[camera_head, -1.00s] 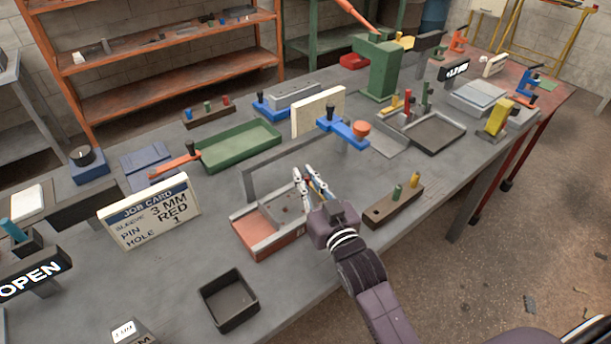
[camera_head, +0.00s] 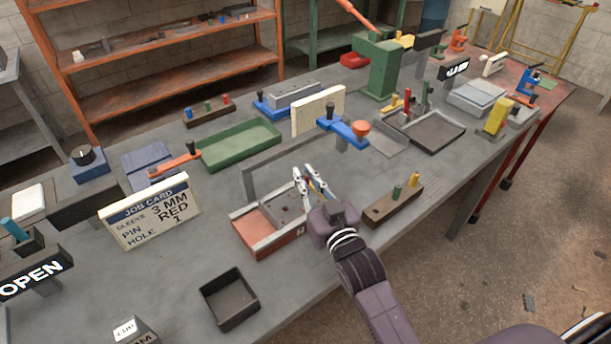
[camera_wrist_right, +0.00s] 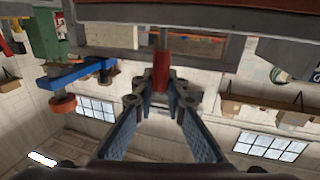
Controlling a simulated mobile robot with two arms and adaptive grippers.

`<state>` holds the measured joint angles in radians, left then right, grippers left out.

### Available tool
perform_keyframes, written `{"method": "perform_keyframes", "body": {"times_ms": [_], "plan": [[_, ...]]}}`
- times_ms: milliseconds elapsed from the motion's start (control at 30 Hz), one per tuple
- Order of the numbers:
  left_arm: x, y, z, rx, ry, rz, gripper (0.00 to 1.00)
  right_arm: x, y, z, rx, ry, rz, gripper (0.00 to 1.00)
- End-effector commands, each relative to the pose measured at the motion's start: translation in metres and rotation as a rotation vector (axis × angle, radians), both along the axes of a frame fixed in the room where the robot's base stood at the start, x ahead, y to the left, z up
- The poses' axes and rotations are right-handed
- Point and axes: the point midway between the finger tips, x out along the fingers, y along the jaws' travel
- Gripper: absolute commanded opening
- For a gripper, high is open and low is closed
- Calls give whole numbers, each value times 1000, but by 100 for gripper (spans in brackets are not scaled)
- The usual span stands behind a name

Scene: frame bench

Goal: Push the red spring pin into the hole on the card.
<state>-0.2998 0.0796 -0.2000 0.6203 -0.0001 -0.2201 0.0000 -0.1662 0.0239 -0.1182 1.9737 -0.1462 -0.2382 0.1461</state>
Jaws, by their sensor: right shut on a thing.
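The job card (camera_head: 152,215) stands upright on the bench at the left and reads sleeve 3 mm, pin red, hole 1. My right gripper (camera_head: 307,180) is at the back right of a low red and grey fixture (camera_head: 268,240) with a dark hole in its grey top. In the right wrist view my right gripper (camera_wrist_right: 160,92) is shut on the red spring pin (camera_wrist_right: 161,72). A thin grey rod (camera_wrist_right: 164,38) extends from the pin toward the fixture at the top of that view. I cannot tell whether it touches a hole. My left gripper is not in view.
A grey bar frame (camera_head: 247,180) stands just behind the fixture. A brown block (camera_head: 378,212) with a green and a yellow pin is close on the right. A blue clamp (camera_head: 343,128) is behind. An empty dark tray (camera_head: 230,300) stands in front.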

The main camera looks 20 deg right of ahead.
Motion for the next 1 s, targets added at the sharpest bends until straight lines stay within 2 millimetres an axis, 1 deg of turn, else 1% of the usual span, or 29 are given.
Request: {"method": "perform_keyframes", "body": {"times_ms": [933, 967, 1000], "plan": [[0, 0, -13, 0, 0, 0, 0, 0, 0, -24, 1, 0, 0, 0], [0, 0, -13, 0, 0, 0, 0, 0, 0, -24, 0, 1, 0, 13], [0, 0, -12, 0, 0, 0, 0, 0, 0, -23, 0, 1, 0, 17]]}}
